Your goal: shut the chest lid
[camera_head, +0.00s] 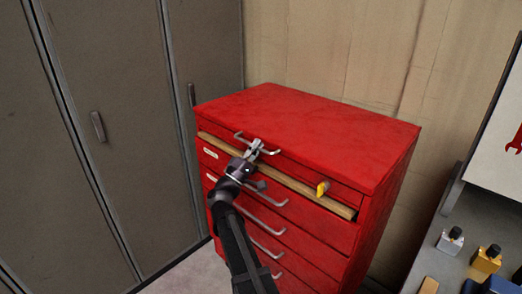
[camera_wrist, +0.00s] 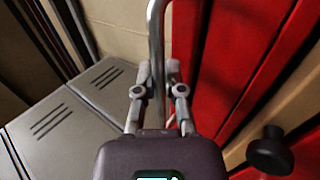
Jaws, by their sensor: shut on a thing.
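The red chest (camera_head: 380,240) stands against the wall, its red lid (camera_head: 310,125) lying over the top with a slight slope. A bent metal handle (camera_head: 240,135) is on the lid's front; it also shows as an upright bar in the wrist view (camera_wrist: 156,35). My gripper (camera_head: 255,147) is at this handle, and in the wrist view its fingers (camera_wrist: 158,78) are shut on the bar. A tan strip (camera_head: 290,179) shows between the lid's front and the drawers. A yellow knob (camera_head: 322,188) sits near the right front. My arm covers part of the drawer fronts.
Tall grey lockers (camera_head: 90,130) stand close on the left. Several drawer handles (camera_head: 263,217) project below the lid. A black knob (camera_wrist: 270,150) is near my gripper in the wrist view.

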